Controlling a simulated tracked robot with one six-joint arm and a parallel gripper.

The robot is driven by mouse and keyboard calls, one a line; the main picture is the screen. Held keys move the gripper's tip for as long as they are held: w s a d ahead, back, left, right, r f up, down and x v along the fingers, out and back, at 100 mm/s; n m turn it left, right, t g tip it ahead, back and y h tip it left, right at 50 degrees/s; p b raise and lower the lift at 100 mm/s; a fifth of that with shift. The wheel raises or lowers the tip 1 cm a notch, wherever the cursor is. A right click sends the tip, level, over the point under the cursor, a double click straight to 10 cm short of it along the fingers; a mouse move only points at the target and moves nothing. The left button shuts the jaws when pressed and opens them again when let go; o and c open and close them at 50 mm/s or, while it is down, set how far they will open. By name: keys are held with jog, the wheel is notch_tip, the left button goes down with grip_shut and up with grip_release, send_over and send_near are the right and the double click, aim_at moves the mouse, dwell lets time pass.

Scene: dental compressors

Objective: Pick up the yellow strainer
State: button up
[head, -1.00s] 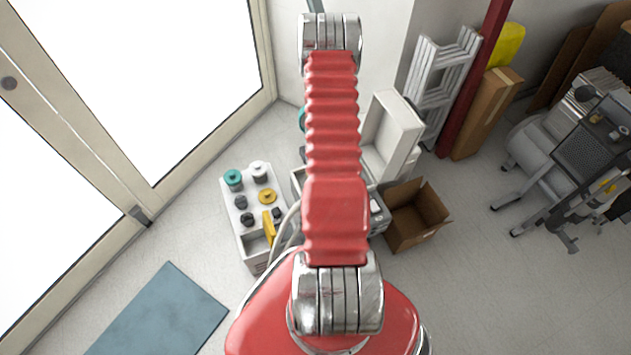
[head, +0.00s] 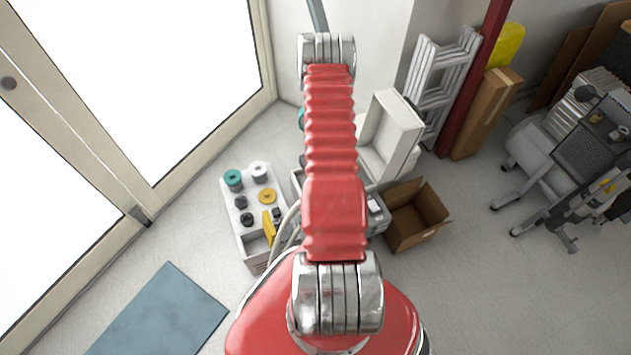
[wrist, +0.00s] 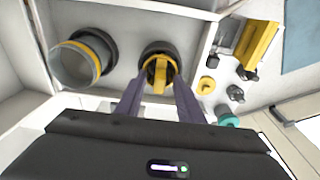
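In the wrist view, a round black part with a yellow centre (wrist: 160,72), which looks like the yellow strainer, sits in a light compartment. My gripper (wrist: 158,92) is open, its two dark fingers spread and pointing at this part, one tip on each side of it in the picture. I cannot tell how much depth separates the tips from it. A grey cylinder with a yellow band (wrist: 77,60) lies to its left. In the head view my arm hides the gripper and the strainer.
A white tray (head: 249,235) holds teal, white and black parts, a yellow disc (head: 267,196) and a yellow block (head: 269,228). An open cardboard box (head: 415,215) and white open case (head: 390,135) stand right of my arm. Pale compartment walls border the strainer closely.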

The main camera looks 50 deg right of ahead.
dwell(0.5)
grip_shut()
